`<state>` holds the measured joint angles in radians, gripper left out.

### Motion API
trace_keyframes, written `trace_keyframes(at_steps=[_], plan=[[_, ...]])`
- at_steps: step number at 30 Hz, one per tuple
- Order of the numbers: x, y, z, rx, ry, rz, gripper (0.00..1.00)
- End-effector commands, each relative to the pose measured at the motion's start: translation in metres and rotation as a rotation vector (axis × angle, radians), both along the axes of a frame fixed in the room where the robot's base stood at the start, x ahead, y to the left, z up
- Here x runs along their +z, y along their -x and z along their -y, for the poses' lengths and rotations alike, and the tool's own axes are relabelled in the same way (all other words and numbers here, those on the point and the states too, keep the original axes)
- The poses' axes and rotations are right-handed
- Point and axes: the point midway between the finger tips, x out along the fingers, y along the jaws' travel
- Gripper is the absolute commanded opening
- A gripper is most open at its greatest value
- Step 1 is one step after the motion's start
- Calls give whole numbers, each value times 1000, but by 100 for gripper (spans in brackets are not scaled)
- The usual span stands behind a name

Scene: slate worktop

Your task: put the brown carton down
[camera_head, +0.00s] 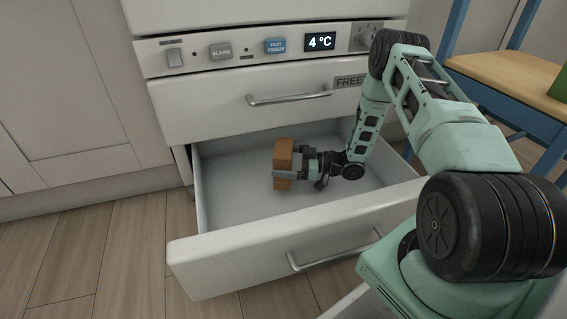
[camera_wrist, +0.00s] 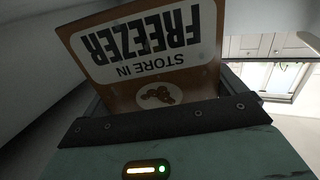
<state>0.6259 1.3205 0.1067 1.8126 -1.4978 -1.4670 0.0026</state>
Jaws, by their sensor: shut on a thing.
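The brown carton (camera_head: 283,155) is upright between the fingers of my gripper (camera_head: 286,166), inside the open lower freezer drawer (camera_head: 240,247). My gripper is shut on it from the right side. In the wrist view the carton (camera_wrist: 187,92) fills the upper middle, and its white label reads "STORE IN FREEZER" upside down. I cannot tell whether the carton's base touches the drawer floor.
The drawer floor is bare around the carton. The closed drawer (camera_head: 215,107) marked "FREE…" sits above, under a control panel (camera_head: 225,48) showing 4 °C. A blue chair (camera_head: 520,105) with a wooden seat stands at right, a green thing (camera_head: 559,84) on it.

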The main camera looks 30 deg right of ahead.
Motion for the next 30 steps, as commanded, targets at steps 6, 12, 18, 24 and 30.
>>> trace_keyframes(at_steps=[6, 12, 18, 24, 30], plan=[[-4, 0, 0, 0, 0, 1, 64], [-9, 0, 0, 0, 0, 3, 64], [-14, 1, 0, 0, 1, -2, 98], [-16, 2, -1, 1, 1, -6, 100], [0, 2, -1, 1, 2, -8, 100]])
